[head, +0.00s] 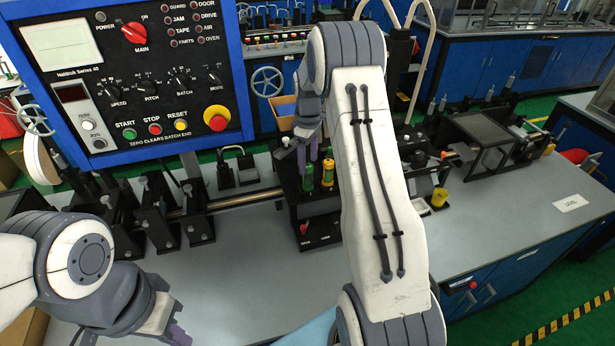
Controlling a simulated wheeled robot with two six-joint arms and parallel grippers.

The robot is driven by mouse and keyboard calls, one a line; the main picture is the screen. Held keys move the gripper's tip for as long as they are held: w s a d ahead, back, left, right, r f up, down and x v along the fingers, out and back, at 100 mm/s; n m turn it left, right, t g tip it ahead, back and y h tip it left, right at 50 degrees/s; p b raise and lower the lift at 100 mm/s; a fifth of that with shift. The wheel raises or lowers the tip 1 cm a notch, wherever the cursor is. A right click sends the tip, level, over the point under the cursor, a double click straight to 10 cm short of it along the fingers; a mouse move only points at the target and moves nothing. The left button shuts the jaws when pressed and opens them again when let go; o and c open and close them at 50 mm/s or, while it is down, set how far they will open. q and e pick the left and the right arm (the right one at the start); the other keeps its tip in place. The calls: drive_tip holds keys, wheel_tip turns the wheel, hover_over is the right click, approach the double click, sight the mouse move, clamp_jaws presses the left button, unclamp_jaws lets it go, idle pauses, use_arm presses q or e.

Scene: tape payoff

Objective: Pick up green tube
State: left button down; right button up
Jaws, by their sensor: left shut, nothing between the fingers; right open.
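A green tube-like piece (308,178) stands upright in a black holder (318,208) on the bench, left of my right arm. My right gripper (307,155) is above it, pointing down with its fingers apart. The fingers are close to the top of the green piece, and I cannot tell whether they touch it. My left gripper (178,334) is shut and empty at the bottom left, well away from the holder.
A blue control panel (130,75) fills the upper left. Black fixtures (160,215) line a rail on the left. A yellow cup (439,198) is at right. The front bench surface (240,270) is clear.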

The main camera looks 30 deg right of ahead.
sight(308, 166)
wheel_tip(308, 166, down, 4)
drive_tip(key=p, duration=0.2)
drive_tip(key=shift+w+p, duration=0.15)
drive_tip(key=shift+p, duration=0.25)
drive_tip(key=shift+d+f, duration=0.1)
drive_tip(key=shift+f, duration=0.55)
clamp_jaws()
